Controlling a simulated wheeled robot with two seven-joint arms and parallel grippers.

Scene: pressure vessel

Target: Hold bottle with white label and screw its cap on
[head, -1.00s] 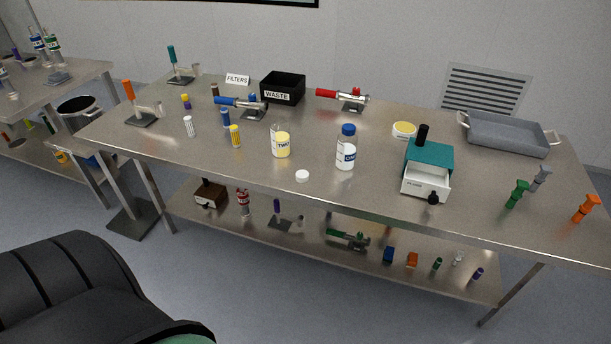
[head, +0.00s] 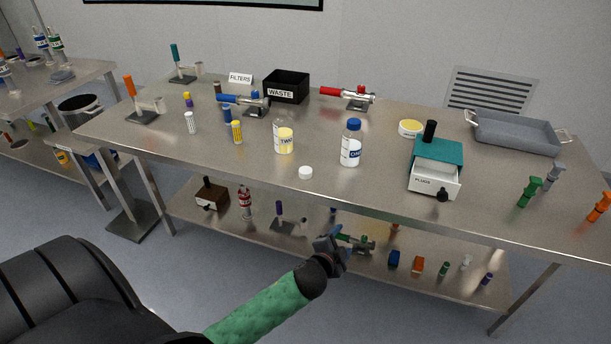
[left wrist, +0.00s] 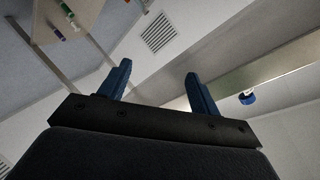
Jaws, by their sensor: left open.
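The bottle with the white label (head: 351,148) stands upright near the front edge of the steel table. A blue cap (head: 354,124) sits on its top; I cannot tell how tightly. My left gripper (head: 331,240) is low in front of the table, below the tabletop and away from the bottles. Its two blue fingers are spread and empty in the left wrist view (left wrist: 157,69). My right gripper is out of view.
The table's front edge (head: 300,187) lies above my left gripper, with the lower shelf (head: 300,245) behind it. A teal drawer box (head: 436,165) stands right of the bottles. A waste bin (head: 286,87) is at the back. The table is clear just around the white cap.

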